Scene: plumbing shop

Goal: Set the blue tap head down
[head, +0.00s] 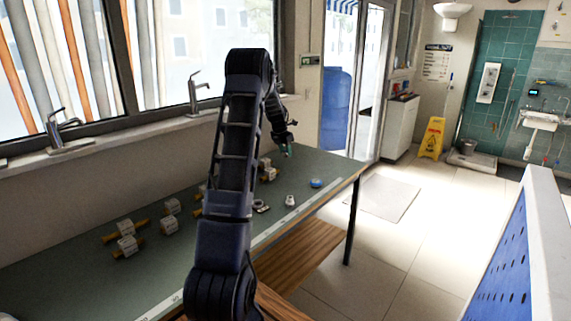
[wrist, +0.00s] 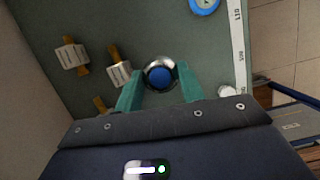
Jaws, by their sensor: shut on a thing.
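The blue tap head (wrist: 160,76) shows in the wrist view as a round chrome piece with a blue centre, between the two teal fingertips. My gripper (wrist: 159,85) is shut on it. In the head view my gripper (head: 287,151) is over the far part of the green workbench (head: 325,166); the tap head is too small to make out there. I cannot tell from these frames whether the tap head touches the bench.
Brass fittings with white tags (wrist: 71,56) lie to the left of my gripper. A blue round item (head: 316,183) and a small white-and-chrome item (head: 290,201) are near the bench's front edge, by a ruler strip (wrist: 238,45). Bare bench lies around the blue item.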

